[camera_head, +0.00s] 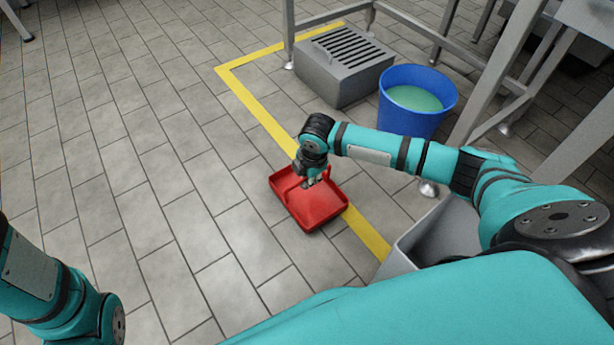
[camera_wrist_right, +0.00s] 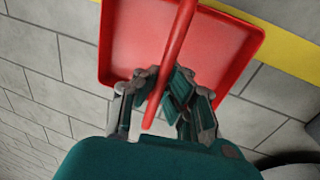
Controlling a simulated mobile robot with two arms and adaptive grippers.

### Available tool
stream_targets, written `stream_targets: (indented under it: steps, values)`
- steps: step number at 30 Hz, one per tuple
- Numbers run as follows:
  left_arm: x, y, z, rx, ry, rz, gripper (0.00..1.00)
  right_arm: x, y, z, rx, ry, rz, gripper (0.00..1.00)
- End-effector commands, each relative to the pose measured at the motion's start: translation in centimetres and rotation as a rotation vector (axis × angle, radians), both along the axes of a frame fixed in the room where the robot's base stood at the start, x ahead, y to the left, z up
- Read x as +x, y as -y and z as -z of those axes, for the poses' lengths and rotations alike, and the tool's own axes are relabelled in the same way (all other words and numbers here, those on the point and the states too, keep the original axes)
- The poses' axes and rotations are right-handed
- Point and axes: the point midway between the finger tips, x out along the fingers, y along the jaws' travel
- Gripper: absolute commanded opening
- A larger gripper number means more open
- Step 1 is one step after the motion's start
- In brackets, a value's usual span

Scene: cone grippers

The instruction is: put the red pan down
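The red pan (camera_head: 308,204) is a shallow square tray with a raised handle. In the head view it is low over the tiled floor, overlapping the yellow line; whether it touches the floor is hard to tell. My right gripper (camera_head: 311,180) is above it at the handle. In the right wrist view the red pan (camera_wrist_right: 140,45) fills the top, and its handle (camera_wrist_right: 178,40) runs down between the fingers of my right gripper (camera_wrist_right: 165,95), which look closed around it. My left arm shows at the lower left, but its gripper is out of view.
A blue bucket (camera_head: 411,119) with greenish liquid stands behind the pan, next to a grey grated box (camera_head: 345,80). Metal table legs (camera_head: 288,30) stand around them. A grey bin (camera_head: 440,232) is to the right. Tiled floor (camera_head: 130,150) to the left is clear.

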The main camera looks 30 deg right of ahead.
Motion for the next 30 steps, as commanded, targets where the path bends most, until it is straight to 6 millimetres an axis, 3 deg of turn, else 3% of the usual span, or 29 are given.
stream_targets:
  steps: [2, 9, 20, 30]
  values:
    - [0.0, 0.0, 0.0, 0.0, -0.001, 0.0, 0.34, 0.0, 0.0, 0.1, 0.0, 0.001, 0.0, 0.03]
    - [0.0, 0.0, 0.0, 0.0, -0.001, -0.001, 0.34, 0.0, 0.0, 0.1, 0.0, 0.0, 0.0, 0.33]
    - [0.2, 0.0, 0.0, -0.001, -0.007, -0.001, 0.34, -0.1, 0.1, -0.6, 0.0, 0.002, 0.001, 0.33]
    - [0.1, 0.0, 0.0, 0.0, -0.003, 0.0, 0.34, -1.2, 0.2, -7.1, 0.0, 0.005, -0.002, 0.33]
